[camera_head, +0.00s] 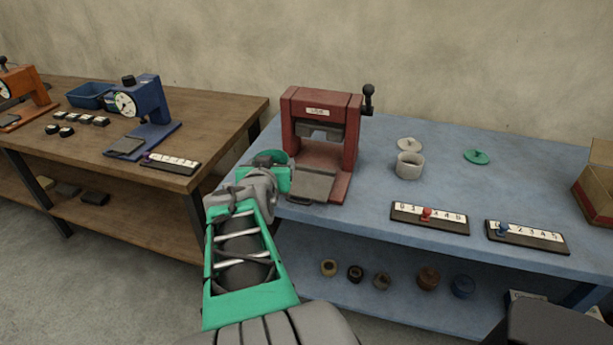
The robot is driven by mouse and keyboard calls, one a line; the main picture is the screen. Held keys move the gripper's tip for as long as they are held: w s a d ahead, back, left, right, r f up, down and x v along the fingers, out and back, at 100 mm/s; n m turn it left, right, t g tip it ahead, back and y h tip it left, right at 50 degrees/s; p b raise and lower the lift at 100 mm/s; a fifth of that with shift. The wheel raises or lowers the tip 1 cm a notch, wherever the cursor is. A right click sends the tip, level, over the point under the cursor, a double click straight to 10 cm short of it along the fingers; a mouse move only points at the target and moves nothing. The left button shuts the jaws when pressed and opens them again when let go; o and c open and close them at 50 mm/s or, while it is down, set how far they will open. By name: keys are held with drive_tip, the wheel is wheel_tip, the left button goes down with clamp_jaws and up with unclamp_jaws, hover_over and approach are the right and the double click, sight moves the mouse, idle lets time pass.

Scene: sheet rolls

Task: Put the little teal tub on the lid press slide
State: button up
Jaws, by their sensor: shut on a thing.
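My gripper (272,173) is at the left end of the blue table, shut on the little teal tub (268,156). Only the tub's dark teal upper part shows; my gripper hides the rest. The red lid press (324,130) stands just right of and behind my gripper. Its grey slide plate (311,185) sticks out at the front and looks empty. The tub is left of the slide, apart from it in the picture. Whether the tub touches the table cannot be seen.
On the blue table (390,190) are a white pot (409,165), a pale lid (409,144), a green lid (477,157) and two numbered slider boards (430,218) (526,236). Small pots stand on the shelf below. A wooden table (220,115) with a blue press (146,110) is left.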

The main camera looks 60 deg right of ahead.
drive_tip(key=s+d+r+m+g+h+p, duration=0.1)
drive_tip(key=s+d+m+g, duration=0.15)
drive_tip(key=s, duration=0.35)
drive_tip(key=s+d+r+m+g+p, duration=0.1)
drive_tip(key=s+d, duration=0.3)
drive_tip(key=s, duration=0.3)
drive_tip(key=shift+n, duration=0.25)
drive_tip(key=w+d+f, duration=0.6)
drive_tip(key=w, duration=0.1)
drive_tip(key=w+d+f, duration=0.2)
drive_tip(key=w+f, duration=0.1)
drive_tip(key=f, duration=0.1)
drive_tip(key=shift+w+d+f, duration=0.1)
drive_tip(key=shift+w+d, duration=0.1)
drive_tip(key=shift+d, duration=0.2)
wheel_tip(320, 180, down, 3)
drive_tip(key=shift+w+r+p, duration=0.1)
drive_tip(key=shift+p, duration=0.25)
drive_tip(key=shift+f, duration=0.2)
drive_tip(key=shift+f, duration=0.1)
drive_tip(key=shift+d+f+b, duration=0.1)
drive_tip(key=shift+f+b, duration=0.05)
drive_tip(key=shift+b, duration=0.15)
drive_tip(key=o, duration=1.4)
